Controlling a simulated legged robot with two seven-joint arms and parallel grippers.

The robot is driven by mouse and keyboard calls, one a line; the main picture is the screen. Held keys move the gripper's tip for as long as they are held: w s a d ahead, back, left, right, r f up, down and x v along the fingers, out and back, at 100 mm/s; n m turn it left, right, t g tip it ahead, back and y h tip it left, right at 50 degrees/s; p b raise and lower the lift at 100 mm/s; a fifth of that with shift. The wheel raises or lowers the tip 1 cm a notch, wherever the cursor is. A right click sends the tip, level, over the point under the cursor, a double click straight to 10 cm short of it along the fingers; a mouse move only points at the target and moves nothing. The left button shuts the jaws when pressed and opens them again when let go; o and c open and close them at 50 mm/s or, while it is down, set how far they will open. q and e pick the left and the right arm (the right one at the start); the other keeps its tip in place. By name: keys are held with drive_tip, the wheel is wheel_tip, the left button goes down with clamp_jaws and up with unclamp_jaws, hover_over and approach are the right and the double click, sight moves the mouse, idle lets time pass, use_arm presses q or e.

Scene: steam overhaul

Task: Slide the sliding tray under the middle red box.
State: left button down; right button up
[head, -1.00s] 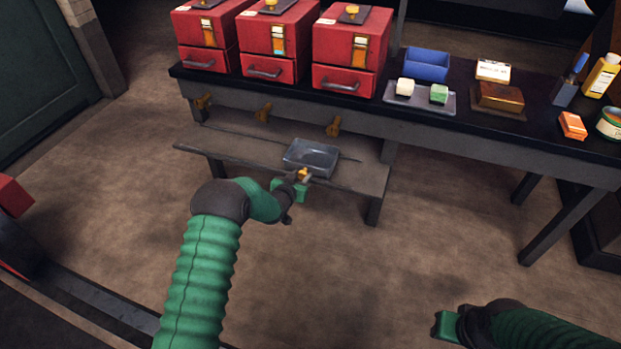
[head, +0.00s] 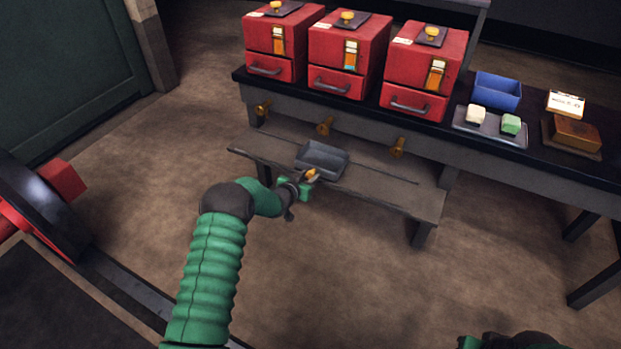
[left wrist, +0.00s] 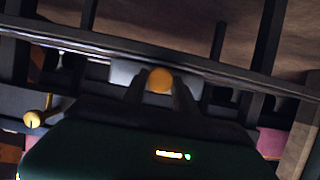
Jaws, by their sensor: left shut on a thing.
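The grey metal sliding tray (head: 322,157) sits on the low shelf under the workbench. My left gripper (head: 309,177) is shut on the tray's yellow knob at its front edge; the knob (left wrist: 160,79) shows between the two fingers in the left wrist view. The middle red box (head: 347,48) stands on the bench between the left red box (head: 281,40) and the right red box (head: 424,65). In the head view the tray lies roughly below the middle brass tap (head: 326,126). My right gripper (head: 471,342) is mostly cut off at the bottom edge.
The low shelf (head: 390,195) has a slot line and bare room right of the tray. Other brass taps hang at left (head: 263,107) and right (head: 398,147). A blue bin (head: 497,92) and a small tray with two blocks stand on the bench. A red-rimmed wheel is at left.

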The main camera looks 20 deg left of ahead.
use_arm(q)
drive_tip(key=c, duration=1)
unclamp_jaws()
drive_tip(key=shift+s, duration=0.1)
drive_tip(key=p+v, duration=0.7)
drive_tip(key=v, duration=0.9)
drive_tip(key=shift+s+p, duration=0.3)
drive_tip(key=shift+p, duration=0.1)
drive_tip(key=shift+r, duration=0.15)
